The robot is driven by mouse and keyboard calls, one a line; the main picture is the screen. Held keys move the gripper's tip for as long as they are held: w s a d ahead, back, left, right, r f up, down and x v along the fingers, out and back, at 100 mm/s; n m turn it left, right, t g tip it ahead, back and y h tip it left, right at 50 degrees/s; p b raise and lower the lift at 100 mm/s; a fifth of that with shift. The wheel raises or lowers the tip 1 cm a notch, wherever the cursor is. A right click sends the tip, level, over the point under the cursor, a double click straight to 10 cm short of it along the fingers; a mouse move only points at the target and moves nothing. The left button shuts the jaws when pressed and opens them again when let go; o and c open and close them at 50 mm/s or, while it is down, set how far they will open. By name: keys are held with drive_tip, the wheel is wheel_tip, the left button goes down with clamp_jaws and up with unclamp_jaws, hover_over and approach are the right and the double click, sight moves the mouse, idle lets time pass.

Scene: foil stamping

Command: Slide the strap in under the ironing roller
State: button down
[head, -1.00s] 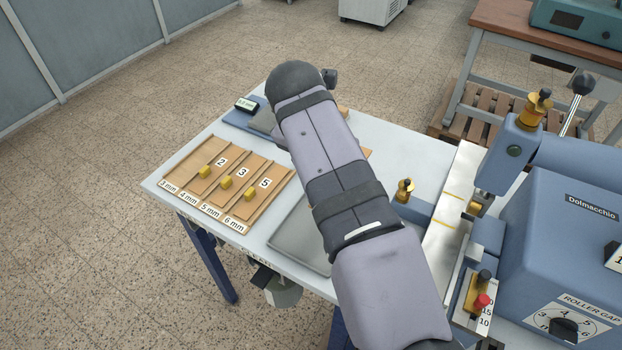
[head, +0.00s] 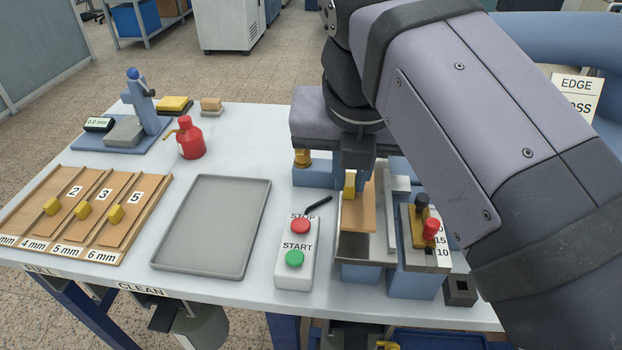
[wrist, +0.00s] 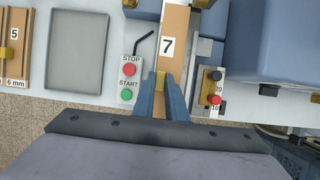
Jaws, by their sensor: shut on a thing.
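The strap is a flat tan board (head: 358,216) with a yellow knob, lying lengthwise in the feed channel of the blue machine. In the wrist view the strap (wrist: 174,18) carries a label 7 and runs up to the top edge of the picture. My gripper (head: 351,182) is shut on the strap's yellow knob, which shows between the fingers in the wrist view (wrist: 160,79). The ironing roller cannot be made out; my arm covers much of the machine in the head view. Whether the strap's far end is under the roller is hidden.
A metal guide (head: 388,215) runs along the strap's right side, with a red and black knobbed stop block (head: 418,240) beyond it. A START/STOP box (head: 296,255) and an empty grey tray (head: 212,225) lie left. A rack of numbered straps (head: 60,235) is farther left.

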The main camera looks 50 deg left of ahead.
sight(365, 203)
drive_tip(key=shift+w+d+f+b, duration=0.15)
drive_tip(key=shift+d+f+b, duration=0.15)
drive_tip(key=shift+d, duration=0.3)
drive_tip(key=shift+w+d+f+b, duration=0.2)
drive_tip(key=shift+d+b, duration=0.15)
drive_tip(key=shift+d, duration=0.3)
drive_tip(key=shift+r, duration=0.1)
drive_tip(key=shift+f+b, duration=1.35)
drive_tip(key=shift+f, duration=0.95)
drive_tip(key=shift+w+a+r+p, duration=0.2)
drive_tip(key=shift+r+p, duration=0.1)
drive_tip(key=shift+p, duration=0.2)
drive_tip(key=shift+w+a+f+p, duration=0.15)
drive_tip(key=shift+w+a+p, duration=1.75)
drive_tip(key=shift+p, duration=0.35)
drive_tip(key=shift+f+p, duration=0.15)
drive_tip(key=shift+p, duration=0.25)
drive_tip(key=c, duration=1.7)
unclamp_jaws()
